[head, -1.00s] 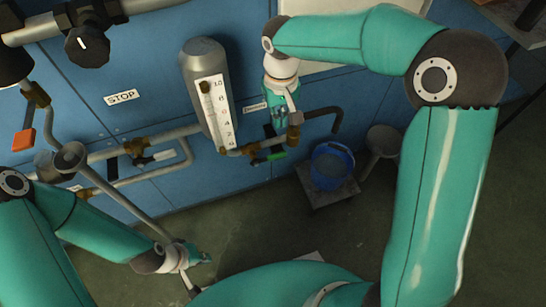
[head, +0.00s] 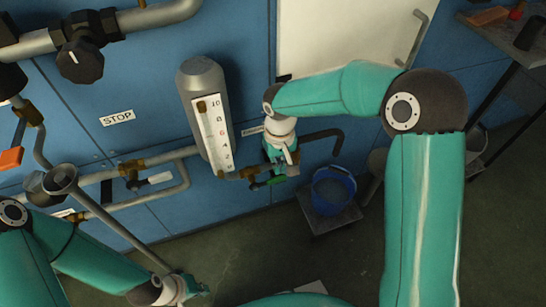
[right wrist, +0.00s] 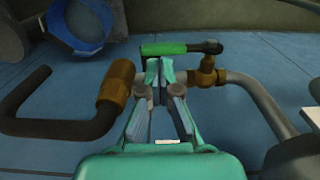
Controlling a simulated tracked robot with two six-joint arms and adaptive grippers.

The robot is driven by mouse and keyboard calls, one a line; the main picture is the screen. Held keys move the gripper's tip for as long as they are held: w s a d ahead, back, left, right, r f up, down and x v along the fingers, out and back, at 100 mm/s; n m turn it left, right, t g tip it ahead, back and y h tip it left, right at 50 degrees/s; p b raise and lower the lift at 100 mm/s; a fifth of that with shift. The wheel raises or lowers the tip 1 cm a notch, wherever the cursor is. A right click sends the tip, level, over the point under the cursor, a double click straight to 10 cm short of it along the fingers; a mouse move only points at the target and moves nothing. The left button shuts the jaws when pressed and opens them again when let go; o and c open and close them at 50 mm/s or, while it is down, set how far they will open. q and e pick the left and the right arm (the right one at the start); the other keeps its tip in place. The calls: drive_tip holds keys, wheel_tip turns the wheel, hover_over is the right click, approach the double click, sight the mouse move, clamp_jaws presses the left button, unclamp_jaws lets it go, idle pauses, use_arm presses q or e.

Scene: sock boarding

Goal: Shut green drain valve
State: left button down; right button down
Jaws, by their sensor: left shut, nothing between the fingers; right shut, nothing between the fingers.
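The green drain valve handle (head: 268,183) sits low on the wall piping, below the sight gauge. In the right wrist view the green handle (right wrist: 180,48) runs roughly parallel to the pipe beside its brass valve body (right wrist: 207,75). My right gripper (right wrist: 159,68) is shut and empty, its tips close to the handle's left end; I cannot tell whether they touch it. In the head view my right gripper (head: 287,168) partly covers the pipe beside the handle. My left gripper (head: 196,290) is shut and empty at the bottom, far from the valve.
A blue bucket (head: 333,188) stands on a low stand below the outlet pipe (head: 325,135). The sight gauge (head: 205,110) rises just above the valve. Another valve with a white handle (head: 160,178) is to the left, near a funnel (head: 62,180).

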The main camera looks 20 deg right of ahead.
sight(278, 178)
drive_tip(key=shift+f+b, duration=0.45)
drive_tip(key=shift+f, duration=1.45)
